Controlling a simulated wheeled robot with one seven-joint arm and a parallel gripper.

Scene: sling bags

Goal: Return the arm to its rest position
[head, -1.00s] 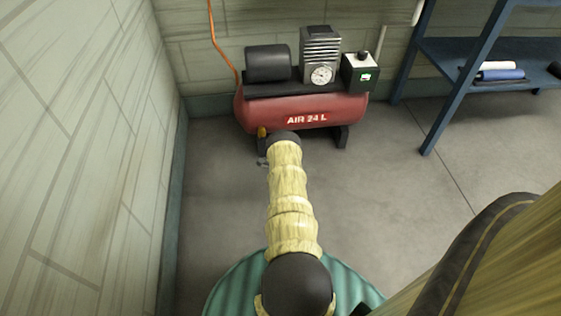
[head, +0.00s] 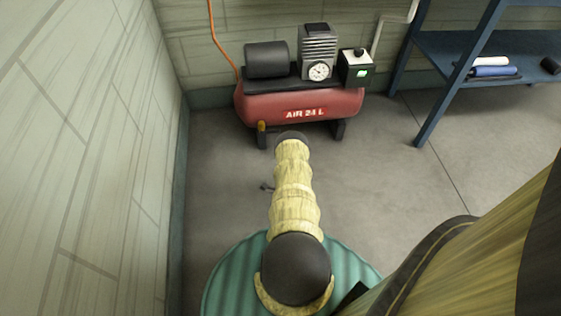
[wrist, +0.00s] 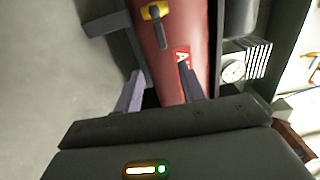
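My arm reaches forward from the bottom of the head view, clad in yellowish sleeves with dark joints. Its far end points toward a red air compressor (head: 300,105) marked "AIR 24 L". My gripper is mostly hidden behind the arm in the head view; a small dark tip shows left of the arm, above the floor. In the wrist view my gripper (wrist: 160,82) has its two fingers apart, with nothing between them. The compressor's red tank (wrist: 186,25) and yellow valve (wrist: 154,12) lie beyond the fingers.
A pale block wall (head: 90,150) runs close on the left. A blue shelf (head: 445,60) holding rolled items (head: 492,70) stands at the back right. Grey floor (head: 390,180) is clear between them. An orange hose (head: 220,45) hangs behind the compressor.

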